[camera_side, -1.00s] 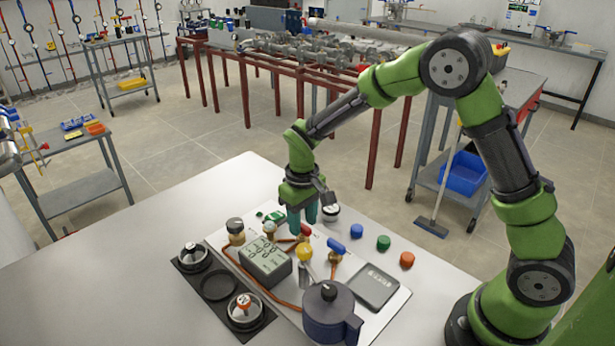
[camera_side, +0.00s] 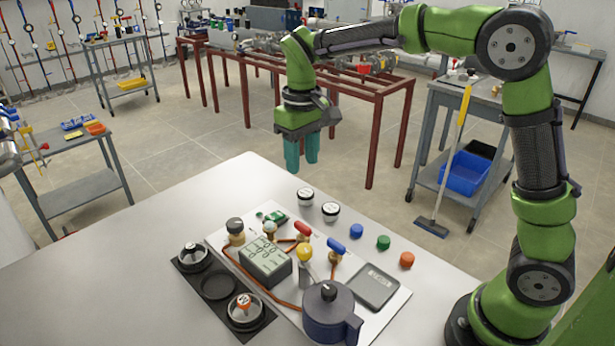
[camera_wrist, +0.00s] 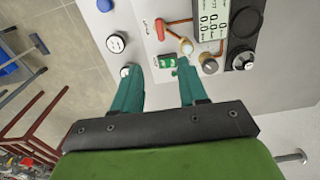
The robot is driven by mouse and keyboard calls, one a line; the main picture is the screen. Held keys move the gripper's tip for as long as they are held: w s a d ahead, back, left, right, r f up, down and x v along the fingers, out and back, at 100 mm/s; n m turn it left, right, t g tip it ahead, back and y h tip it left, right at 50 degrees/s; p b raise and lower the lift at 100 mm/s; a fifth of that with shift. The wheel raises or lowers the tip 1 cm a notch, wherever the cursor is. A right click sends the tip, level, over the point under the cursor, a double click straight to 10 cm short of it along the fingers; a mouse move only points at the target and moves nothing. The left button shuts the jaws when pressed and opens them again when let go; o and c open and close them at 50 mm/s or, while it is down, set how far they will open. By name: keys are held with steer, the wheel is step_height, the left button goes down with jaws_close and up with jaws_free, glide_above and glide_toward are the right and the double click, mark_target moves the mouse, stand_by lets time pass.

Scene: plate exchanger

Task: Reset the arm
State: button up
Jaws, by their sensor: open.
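My gripper (camera_side: 302,153) hangs above the far edge of the white table, its two teal fingers pointing down. In the wrist view my gripper (camera_wrist: 165,65) has its fingers apart with nothing between them. Two white round gauges, one (camera_side: 305,196) and another (camera_side: 331,211), stand on the table below and apart from the gripper. The white board (camera_side: 395,302) carries a grey digital meter (camera_side: 265,262), a red-handled valve (camera_side: 302,228), a blue-handled valve (camera_side: 336,245), a yellow knob (camera_side: 304,252) and copper pipe.
A dark blue pot (camera_side: 330,318) stands at the board's front. Blue (camera_side: 357,231), green (camera_side: 383,242) and orange (camera_side: 407,260) caps lie at the right. The table's left side (camera_side: 90,275) is clear.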

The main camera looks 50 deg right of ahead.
steer(key=s+d+r+m+t+y, duration=0.1)
steer(key=s+m+t, duration=0.1)
steer(key=s, duration=0.7)
steer(key=s+d+r+m+t+y, duration=0.1)
steer(key=s+t, duration=0.4)
steer(key=s, duration=0.5)
steer(key=shift+s+r+m, duration=0.25)
steer(key=shift+r+m, duration=0.15)
steer(key=shift+r, duration=0.25)
